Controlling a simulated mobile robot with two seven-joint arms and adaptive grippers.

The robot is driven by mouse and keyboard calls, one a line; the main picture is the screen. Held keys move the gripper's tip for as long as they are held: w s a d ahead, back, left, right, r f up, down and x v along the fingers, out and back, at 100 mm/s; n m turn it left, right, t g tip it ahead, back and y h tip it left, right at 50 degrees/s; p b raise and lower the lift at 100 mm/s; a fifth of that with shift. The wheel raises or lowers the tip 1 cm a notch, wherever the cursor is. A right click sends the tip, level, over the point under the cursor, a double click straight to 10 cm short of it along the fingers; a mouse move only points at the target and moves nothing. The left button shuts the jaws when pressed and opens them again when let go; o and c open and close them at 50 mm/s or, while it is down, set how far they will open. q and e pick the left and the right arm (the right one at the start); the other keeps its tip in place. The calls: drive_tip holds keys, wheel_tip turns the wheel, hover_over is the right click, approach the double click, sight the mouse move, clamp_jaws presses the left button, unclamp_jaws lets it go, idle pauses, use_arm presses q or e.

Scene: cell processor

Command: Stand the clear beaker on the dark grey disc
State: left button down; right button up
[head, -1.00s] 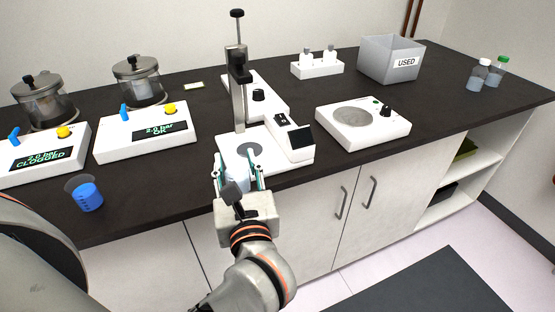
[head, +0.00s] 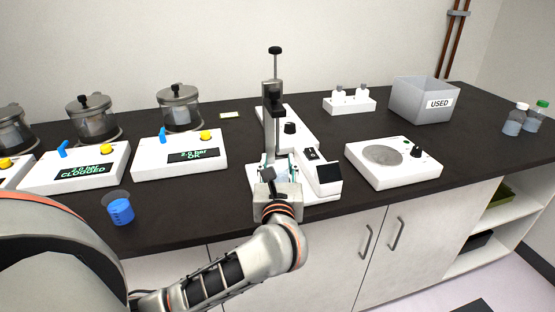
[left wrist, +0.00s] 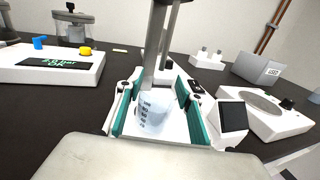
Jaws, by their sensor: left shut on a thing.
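The clear beaker (left wrist: 156,112), with dark graduation marks, stands upright between the green-padded fingers of my left gripper (left wrist: 160,100) in the left wrist view. In the head view my left gripper (head: 279,170) is shut on it, over the base of the white column stand (head: 325,180). The dark grey disc on that base is hidden behind the gripper and beaker, so I cannot tell whether the beaker touches it. My right gripper is not in view.
The stand's metal column (head: 271,110) rises just behind the beaker. A beaker of blue liquid (head: 120,211) stands left. A white plate device (head: 393,165) is on the right, with a grey USED bin (head: 423,100) behind.

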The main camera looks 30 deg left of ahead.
sight(277, 163)
use_arm(q)
drive_tip(key=shift+w+a+r, duration=0.1)
drive_tip(key=shift+w+a, duration=0.3)
drive_tip(key=shift+w, duration=0.1)
drive_tip(key=w+a, duration=0.1)
drive_tip(key=w+f, duration=0.1)
drive_tip(key=shift+w+a, duration=0.35)
drive_tip(key=shift+a, duration=0.05)
drive_tip(key=shift+s+f, duration=0.1)
drive_tip(key=shift+f, duration=0.2)
drive_tip(key=shift+f, duration=0.15)
drive_tip(key=shift+f, duration=0.15)
drive_tip(key=c, duration=1.4)
unclamp_jaws()
drive_tip(key=shift+o, duration=0.2)
